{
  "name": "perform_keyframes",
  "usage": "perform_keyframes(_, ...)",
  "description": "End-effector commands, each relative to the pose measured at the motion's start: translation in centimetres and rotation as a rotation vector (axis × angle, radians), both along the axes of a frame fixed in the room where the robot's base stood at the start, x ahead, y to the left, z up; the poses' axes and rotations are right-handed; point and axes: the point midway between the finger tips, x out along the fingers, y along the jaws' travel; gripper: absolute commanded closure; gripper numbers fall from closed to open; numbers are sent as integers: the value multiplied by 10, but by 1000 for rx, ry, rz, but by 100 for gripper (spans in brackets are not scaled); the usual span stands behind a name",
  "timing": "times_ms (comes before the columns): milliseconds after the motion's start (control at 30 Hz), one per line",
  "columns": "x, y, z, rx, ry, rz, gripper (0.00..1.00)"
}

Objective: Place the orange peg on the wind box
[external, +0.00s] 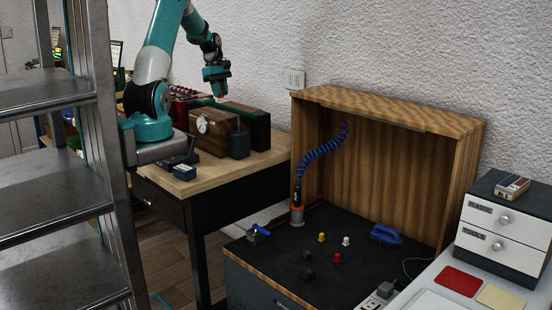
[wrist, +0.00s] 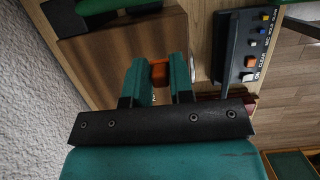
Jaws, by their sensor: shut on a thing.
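My gripper (wrist: 160,68) is shut on the orange peg (wrist: 160,73), which shows between its two teal fingertips in the wrist view. In the external view my gripper (external: 218,88) is raised above the left table, and a small bit of orange shows under its fingers. The wooden box with a round white gauge (external: 213,137), which looks like the wind box, stands below it on that table. Its brown top (wrist: 105,55) lies beneath the fingers in the wrist view. The peg appears apart from the box; the exact gap cannot be told. The peg's lower end is hidden.
A black box (external: 259,128) stands behind the wooden box, with a dark container (external: 239,145) in front. A green bar (external: 205,102) lies close by. A button device (external: 180,166) sits at the table's front; it also shows in the wrist view (wrist: 240,50).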

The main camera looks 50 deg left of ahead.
Motion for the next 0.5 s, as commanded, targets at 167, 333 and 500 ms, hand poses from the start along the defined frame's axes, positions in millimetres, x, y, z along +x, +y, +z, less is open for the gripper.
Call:
perform_keyframes(167, 0, 0, -25, 0, 0, -1, 100)
perform_keyframes(333, 0, 0, -38, 0, 1, -1, 100)
perform_keyframes(500, 0, -1, -64, -2, 3, -1, 100)
